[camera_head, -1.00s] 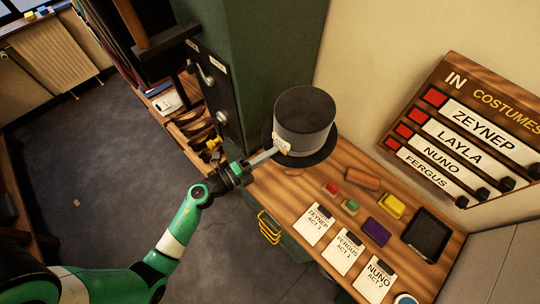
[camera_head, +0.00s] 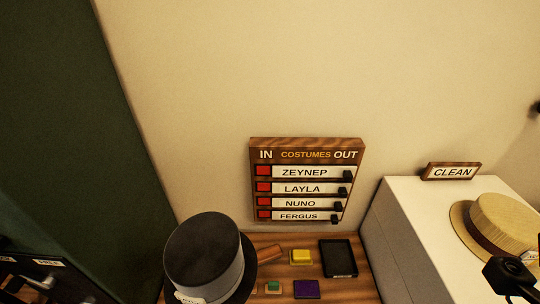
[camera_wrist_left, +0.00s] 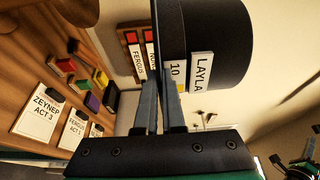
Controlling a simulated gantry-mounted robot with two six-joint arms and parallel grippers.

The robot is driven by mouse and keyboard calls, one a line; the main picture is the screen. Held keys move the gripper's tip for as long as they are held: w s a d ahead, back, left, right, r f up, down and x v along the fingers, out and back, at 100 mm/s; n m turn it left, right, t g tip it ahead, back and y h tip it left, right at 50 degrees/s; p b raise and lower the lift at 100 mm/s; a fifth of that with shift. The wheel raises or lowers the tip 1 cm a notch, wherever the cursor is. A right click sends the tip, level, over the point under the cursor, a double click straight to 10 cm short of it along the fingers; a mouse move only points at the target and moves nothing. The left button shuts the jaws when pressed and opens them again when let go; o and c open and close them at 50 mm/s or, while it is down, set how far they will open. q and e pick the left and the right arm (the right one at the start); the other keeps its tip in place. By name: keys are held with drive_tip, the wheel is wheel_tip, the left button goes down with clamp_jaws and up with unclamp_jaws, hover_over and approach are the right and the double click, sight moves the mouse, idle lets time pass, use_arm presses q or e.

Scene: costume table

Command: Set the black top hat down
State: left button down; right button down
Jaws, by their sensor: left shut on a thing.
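The black top hat (camera_head: 203,255) with a grey band is at the bottom left of the head view, crown up, in front of the left part of the wooden tabletop. The left wrist view shows the hat (camera_wrist_left: 205,45) close up, with a white LAYLA label and a tag reading 10. My left gripper (camera_wrist_left: 163,88) is shut on the hat at its brim. In the head view this gripper is out of frame. I cannot tell the gap under the hat. A dark part (camera_head: 512,275) at the right edge looks like my right gripper; its fingers are unclear.
A straw hat (camera_head: 495,225) sits on a white cabinet (camera_head: 400,215) beside a CLEAN sign (camera_head: 452,171). The costumes board (camera_head: 305,146) hangs on the wall.

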wheel_tip(320, 180, up, 15)
drive_tip(key=p, duration=1.3)
drive_tip(key=shift+f, duration=0.1)
drive_tip(key=shift+h, duration=0.3)
